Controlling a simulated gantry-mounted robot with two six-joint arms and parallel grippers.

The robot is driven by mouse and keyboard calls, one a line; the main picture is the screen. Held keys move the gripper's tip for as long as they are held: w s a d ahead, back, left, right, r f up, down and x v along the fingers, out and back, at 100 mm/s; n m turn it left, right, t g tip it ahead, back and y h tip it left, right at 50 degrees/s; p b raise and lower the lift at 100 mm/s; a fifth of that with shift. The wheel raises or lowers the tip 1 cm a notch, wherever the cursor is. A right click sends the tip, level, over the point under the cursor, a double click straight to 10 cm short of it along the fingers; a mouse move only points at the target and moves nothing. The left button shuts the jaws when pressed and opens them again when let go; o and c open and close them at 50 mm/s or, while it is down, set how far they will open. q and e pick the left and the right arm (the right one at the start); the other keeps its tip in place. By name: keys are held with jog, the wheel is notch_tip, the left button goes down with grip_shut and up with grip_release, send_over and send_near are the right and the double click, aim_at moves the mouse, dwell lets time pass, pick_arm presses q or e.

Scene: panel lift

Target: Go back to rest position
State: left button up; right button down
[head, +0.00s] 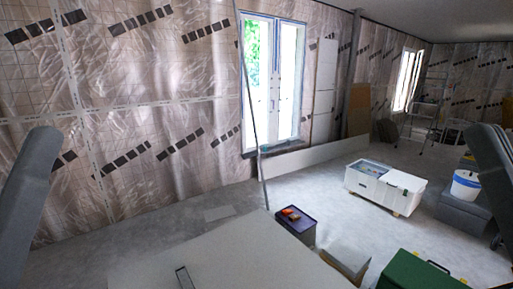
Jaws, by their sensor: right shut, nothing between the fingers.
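My right arm comes in at the right edge of the head view, raised and dark grey. My right gripper (496,241) shows small and dark low at that edge; it is shut and empty, apart from the panel. My left arm shows as a grey link at the left edge; its gripper is out of view. A large pale panel (235,250) lies flat at the bottom centre, partly cut off by the frame. A small dark metal piece (183,277) is on it near the bottom edge.
A dark box with orange items (295,222) stands beside the panel's right side. A green case (420,272) is at the bottom right. A white toolbox (385,186) and a white bucket (465,185) stand farther right. A thin pole (253,120) leans by the window.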

notch_tip(320, 180, up, 38)
jog(key=s+n+p, duration=0.1)
jog(key=p, duration=3.7)
jog(key=shift+n+y, duration=0.3)
jog(key=shift+n, duration=0.1)
jog(key=shift+s+r, duration=0.1)
